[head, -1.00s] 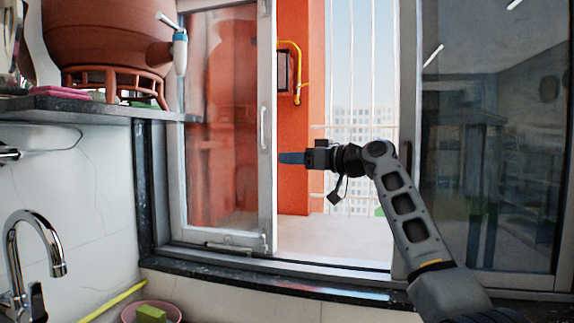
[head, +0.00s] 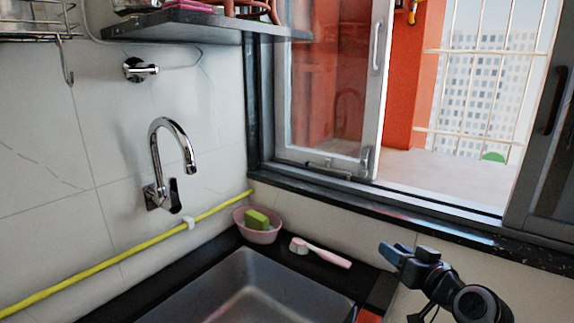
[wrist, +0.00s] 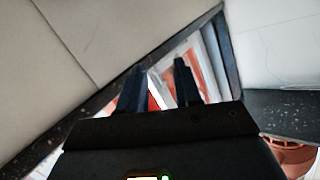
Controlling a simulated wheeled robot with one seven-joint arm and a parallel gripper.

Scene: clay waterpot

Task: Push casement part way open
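The casement (head: 335,90) is a grey-framed glass pane at the left part of the window in the head view, with a pale upright handle (head: 376,45) on its right stile. An open gap with outdoor bars lies right of it. My gripper (head: 386,250) is below the sill, right of the sink and apart from the casement. In the wrist view its two dark fingers (wrist: 162,72) stand apart with nothing held between them. Part of the window shows beyond the fingers. The casement's top is out of view.
A dark sill (head: 420,220) runs under the window. A sink (head: 250,290), pink bowl with green sponge (head: 257,219) and pink brush (head: 320,252) lie below. A chrome faucet (head: 165,150) is at left. A shelf (head: 200,27) overhangs the casement's left.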

